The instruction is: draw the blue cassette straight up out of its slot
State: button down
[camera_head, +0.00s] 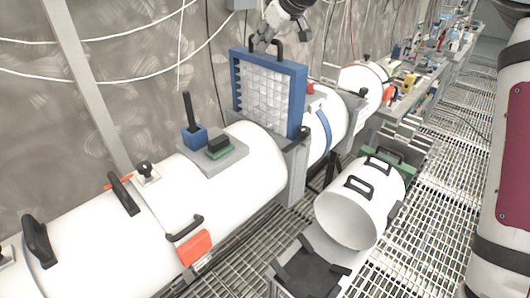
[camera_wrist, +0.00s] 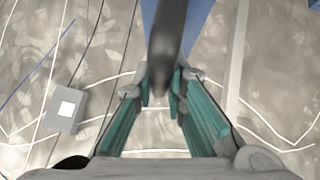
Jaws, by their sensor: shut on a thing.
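The blue cassette (camera_head: 298,98), a blue frame around a pale quilted panel, stands upright in the slot area between the white pipe sections. Its face is mostly in view above the pipes; its lower edge is partly hidden, so I cannot tell how deep it sits. A black handle (camera_head: 280,48) is on its top edge. My gripper (camera_head: 266,40) is above the top edge, shut on this handle. In the wrist view the dark handle (camera_wrist: 165,60) lies between the green-padded fingers of my gripper (camera_wrist: 160,88), with a strip of the blue frame (camera_wrist: 200,12) behind it.
A grey slot housing (camera_head: 296,165) stands between the white pipe (camera_head: 255,160) and another section. A blue block with a black upright handle (camera_head: 188,110) is left of the cassette. A loose white cylinder (camera_head: 345,215) lies in front. The wall with cables is close behind.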

jog(key=shift+r, duration=0.3)
